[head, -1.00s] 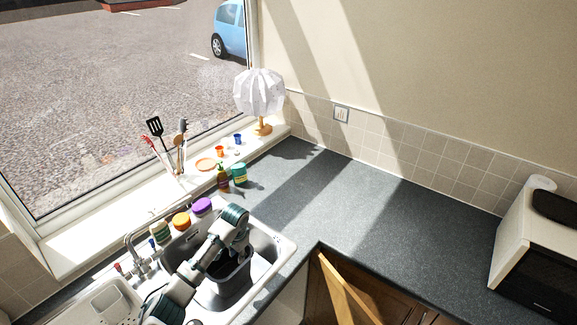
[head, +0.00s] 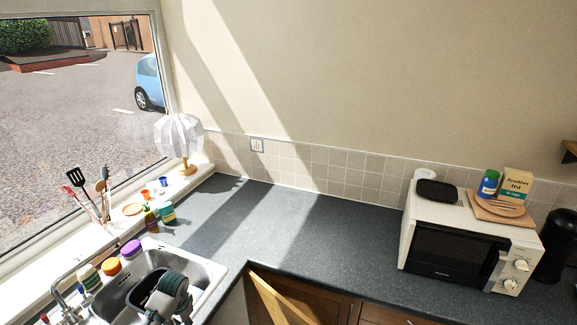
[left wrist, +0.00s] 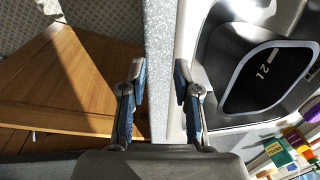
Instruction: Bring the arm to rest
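My left arm shows low at the left of the head view, its dark grey-green wrist part (head: 172,284) over the front of the sink; the fingertips are hard to make out there. In the left wrist view my left gripper (left wrist: 160,72) is open, two blue-padded fingers apart with nothing between them. It sits above the counter's front edge (left wrist: 159,30), beside the sink. The steel sink (head: 205,272) holds a dark tub (head: 142,290), which also shows in the left wrist view (left wrist: 262,85). My right gripper is not in view.
Jars (head: 111,267) and the tap (head: 62,292) line the sink's back. Utensils (head: 102,190), bottles and a lamp (head: 180,137) stand near the window. A microwave (head: 465,245) bearing a tea box (head: 514,186) stands at right. The counter between (head: 285,230) is clear. A wooden cabinet door (head: 278,300) stands open.

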